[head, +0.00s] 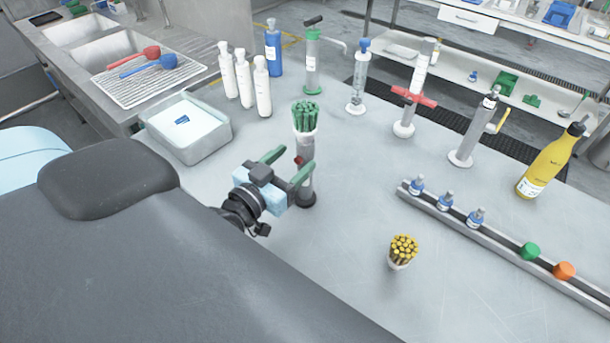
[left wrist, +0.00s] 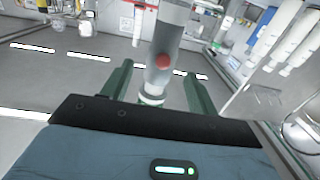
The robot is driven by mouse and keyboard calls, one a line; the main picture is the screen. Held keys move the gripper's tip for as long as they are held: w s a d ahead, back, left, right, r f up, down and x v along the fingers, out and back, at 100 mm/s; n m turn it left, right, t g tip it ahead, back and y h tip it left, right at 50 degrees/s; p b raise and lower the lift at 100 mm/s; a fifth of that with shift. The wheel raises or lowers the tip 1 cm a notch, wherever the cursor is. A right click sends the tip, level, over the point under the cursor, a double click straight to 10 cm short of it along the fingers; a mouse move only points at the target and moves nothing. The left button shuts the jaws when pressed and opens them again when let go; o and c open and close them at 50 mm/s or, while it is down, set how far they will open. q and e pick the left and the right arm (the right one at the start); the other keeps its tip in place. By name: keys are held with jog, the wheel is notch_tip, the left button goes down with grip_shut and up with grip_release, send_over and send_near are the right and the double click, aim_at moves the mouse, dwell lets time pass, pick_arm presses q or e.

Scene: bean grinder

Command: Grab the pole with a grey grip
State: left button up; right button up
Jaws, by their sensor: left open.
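An upright grey pole (head: 307,184) with a red button stands on a dark round base on the grey table. A white cup-like top holding several green sticks (head: 306,115) shows above it. My left gripper (head: 289,166) is open at the pole's near left side, its two green fingers pointing toward it. In the left wrist view the grey pole (left wrist: 167,45) with its red button appears between the spread fingers of my left gripper (left wrist: 160,85), with gaps on both sides. I cannot tell how deep it sits between them. My right gripper is not in view.
White bottles (head: 245,78) and a white tray (head: 187,128) stand at left. A green-topped pump (head: 312,62), a red-handled tube (head: 413,95) and a grey cylinder (head: 474,130) stand behind. A cup of yellow sticks (head: 402,252) and a rail (head: 508,250) are at right.

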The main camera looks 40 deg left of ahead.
aim_at(300, 153)
pick_arm(q)
jog(key=shift+w+r, duration=0.15)
jog(key=shift+w, duration=0.25)
jog(key=w+p, duration=0.1)
jog(key=w, duration=0.2)
jog(key=shift+w, duration=0.65)
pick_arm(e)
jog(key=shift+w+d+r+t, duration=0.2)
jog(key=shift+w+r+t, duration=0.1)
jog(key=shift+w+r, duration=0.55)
pick_arm(q)
jog(key=shift+s, duration=0.1)
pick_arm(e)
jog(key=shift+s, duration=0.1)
pick_arm(q)
grip_shut()
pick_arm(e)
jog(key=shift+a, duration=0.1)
